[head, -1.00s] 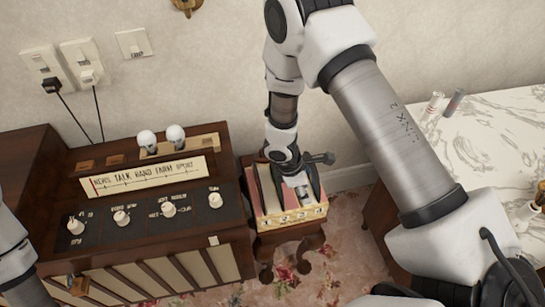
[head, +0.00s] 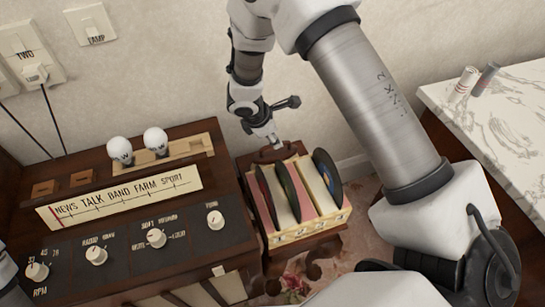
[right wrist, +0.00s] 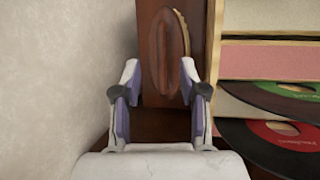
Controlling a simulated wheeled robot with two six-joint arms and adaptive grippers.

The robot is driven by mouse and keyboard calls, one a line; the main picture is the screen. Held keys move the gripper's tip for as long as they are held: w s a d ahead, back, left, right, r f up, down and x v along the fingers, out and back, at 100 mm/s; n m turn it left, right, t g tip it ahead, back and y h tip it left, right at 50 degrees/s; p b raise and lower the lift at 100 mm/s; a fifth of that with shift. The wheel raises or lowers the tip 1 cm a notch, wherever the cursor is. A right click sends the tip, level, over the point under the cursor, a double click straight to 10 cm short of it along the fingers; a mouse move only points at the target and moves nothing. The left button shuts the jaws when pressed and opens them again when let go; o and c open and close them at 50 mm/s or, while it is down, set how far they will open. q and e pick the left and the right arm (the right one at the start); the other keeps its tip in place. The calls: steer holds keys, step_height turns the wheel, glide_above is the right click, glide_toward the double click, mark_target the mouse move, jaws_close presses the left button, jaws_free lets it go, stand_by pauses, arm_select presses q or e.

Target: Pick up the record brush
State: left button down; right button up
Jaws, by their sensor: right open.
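The record brush (right wrist: 168,50) is a brown wooden oval with a pale bristle edge. In the right wrist view it lies just beyond my right gripper (right wrist: 160,80), in line with the gap between the fingers. The gripper is open with nothing between its fingertips. In the head view my right gripper (head: 273,140) is at the back of the small side table, behind the record box (head: 300,236). I cannot make out the brush clearly there. My left gripper is out of view.
Several records (head: 327,170) stand in the box, close to the right of the gripper in the wrist view. The wall (right wrist: 60,80) is close on its left. A wooden radio console (head: 110,215) stands left of the side table. A marble-topped table (head: 500,115) is at the right.

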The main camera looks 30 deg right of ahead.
steer(key=x, duration=0.6)
steer(key=shift+f+b, duration=0.3)
steer(key=shift+b, duration=0.05)
steer(key=shift+r, duration=0.15)
steer(key=shift+c, duration=1.3)
jaws_close()
step_height(320, 180, up, 10)
steer(key=shift+p, duration=0.9)
